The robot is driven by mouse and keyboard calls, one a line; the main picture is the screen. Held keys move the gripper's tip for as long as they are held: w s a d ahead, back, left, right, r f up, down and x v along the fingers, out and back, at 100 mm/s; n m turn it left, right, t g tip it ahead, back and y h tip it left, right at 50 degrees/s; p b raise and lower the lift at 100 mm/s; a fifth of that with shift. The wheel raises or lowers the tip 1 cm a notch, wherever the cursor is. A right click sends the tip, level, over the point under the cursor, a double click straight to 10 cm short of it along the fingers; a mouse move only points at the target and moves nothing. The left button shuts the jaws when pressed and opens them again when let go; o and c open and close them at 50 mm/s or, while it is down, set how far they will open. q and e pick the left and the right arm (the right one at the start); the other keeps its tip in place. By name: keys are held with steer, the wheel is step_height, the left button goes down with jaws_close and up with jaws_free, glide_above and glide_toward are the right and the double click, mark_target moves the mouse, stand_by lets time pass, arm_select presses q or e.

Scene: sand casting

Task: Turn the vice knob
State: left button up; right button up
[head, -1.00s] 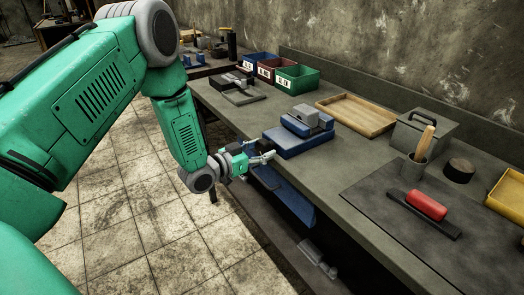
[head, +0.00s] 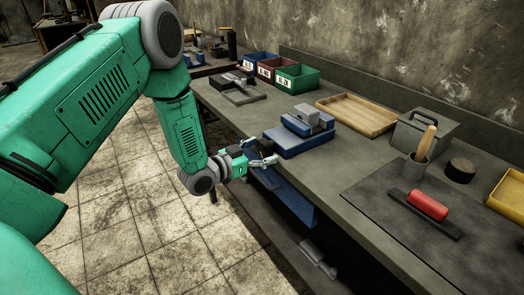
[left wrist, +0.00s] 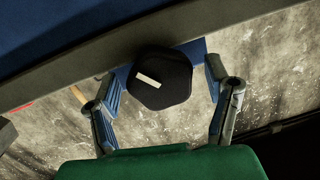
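The vice (head: 300,140) is blue with grey blocks on top and sits at the front edge of the bench. In the left wrist view a black, many-sided knob (left wrist: 160,80) with a white mark shows in front of a blue part. My left gripper (head: 270,161) is at the bench's front edge, just below the vice. In the left wrist view my left gripper (left wrist: 160,76) is open, with one finger on each side of the knob. Gaps show between the fingers and the knob. The knob cannot be made out in the head view. My right gripper is not in view.
On the bench (head: 345,170) are labelled bins (head: 297,80), a wooden tray (head: 357,115), a grey lidded box (head: 424,134) and a red-handled tool (head: 427,205). A blue panel (head: 291,198) hangs below the front edge. The floor (head: 150,220) left of the bench is clear.

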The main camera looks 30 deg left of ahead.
arm_select(q)
steer(key=shift+r, duration=0.1)
steer(key=shift+s+a, duration=0.15)
steer(key=shift+s, duration=0.15)
steer(key=f+v, duration=0.1)
steer(key=v, duration=1)
steer(key=shift+r, duration=0.45)
steer(key=shift+a, duration=0.1)
